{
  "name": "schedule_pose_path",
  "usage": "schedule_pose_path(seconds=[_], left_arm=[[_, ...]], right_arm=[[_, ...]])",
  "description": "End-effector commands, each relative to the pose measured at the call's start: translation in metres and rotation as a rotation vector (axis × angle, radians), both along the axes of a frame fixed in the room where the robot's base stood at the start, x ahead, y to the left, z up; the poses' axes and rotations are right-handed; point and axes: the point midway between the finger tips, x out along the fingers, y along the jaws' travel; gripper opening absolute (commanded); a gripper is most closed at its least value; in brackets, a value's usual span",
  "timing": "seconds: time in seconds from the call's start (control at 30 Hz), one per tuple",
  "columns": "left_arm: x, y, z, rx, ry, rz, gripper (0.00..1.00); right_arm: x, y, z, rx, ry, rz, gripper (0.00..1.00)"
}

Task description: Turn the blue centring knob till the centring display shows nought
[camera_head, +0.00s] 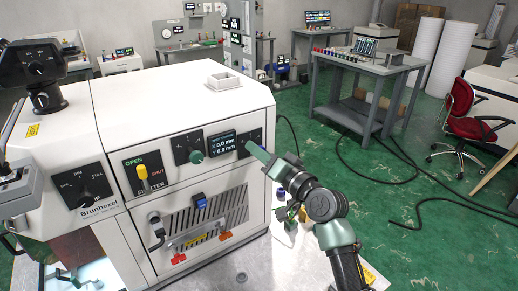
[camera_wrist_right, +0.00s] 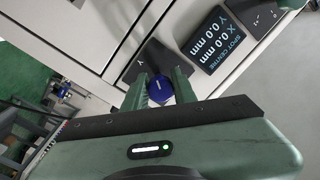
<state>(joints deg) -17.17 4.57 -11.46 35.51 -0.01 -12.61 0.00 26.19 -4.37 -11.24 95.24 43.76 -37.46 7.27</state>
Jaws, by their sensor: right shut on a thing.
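The blue centring knob (camera_wrist_right: 160,90) sits on a dark panel and shows between the two green fingers of my right gripper (camera_wrist_right: 159,84) in the right wrist view. The fingers are shut on it. In the head view my right gripper (camera_head: 251,147) reaches the front of the white machine from the right and hides the knob. The centring display (camera_head: 222,144) is just left of it. In the right wrist view the display (camera_wrist_right: 209,40) reads "SPOT CENTRE", X 0.0 mm and Y 0.0 mm. My left gripper is not in view.
The white machine (camera_head: 258,105) also carries a green knob (camera_head: 196,157), a yellow shutter switch (camera_head: 142,172) and a black dial (camera_head: 86,187). A grey workbench (camera_head: 395,66) and a red chair (camera_head: 470,122) stand behind. Black cables (camera_head: 440,203) lie on the green floor.

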Motion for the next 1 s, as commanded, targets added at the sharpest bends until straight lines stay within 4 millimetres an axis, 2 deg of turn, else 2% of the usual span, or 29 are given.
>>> schedule_pose_path(seconds=[0.57, 0.6, 0.67, 1.0], left_arm=[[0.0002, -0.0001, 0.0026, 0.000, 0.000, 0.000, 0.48], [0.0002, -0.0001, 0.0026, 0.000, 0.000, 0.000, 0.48], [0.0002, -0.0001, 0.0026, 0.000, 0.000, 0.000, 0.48], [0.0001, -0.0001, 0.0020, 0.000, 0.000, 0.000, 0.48]], right_arm=[[0.0002, -0.0003, 0.0004, 0.039, 0.024, -0.001, 0.00], [0.0002, -0.0003, 0.0004, 0.039, 0.024, -0.001, 0.30], [0.0002, -0.0003, 0.0004, 0.039, 0.024, -0.001, 0.46], [-0.0009, -0.0010, -0.0003, 0.037, 0.024, -0.001, 0.48]])
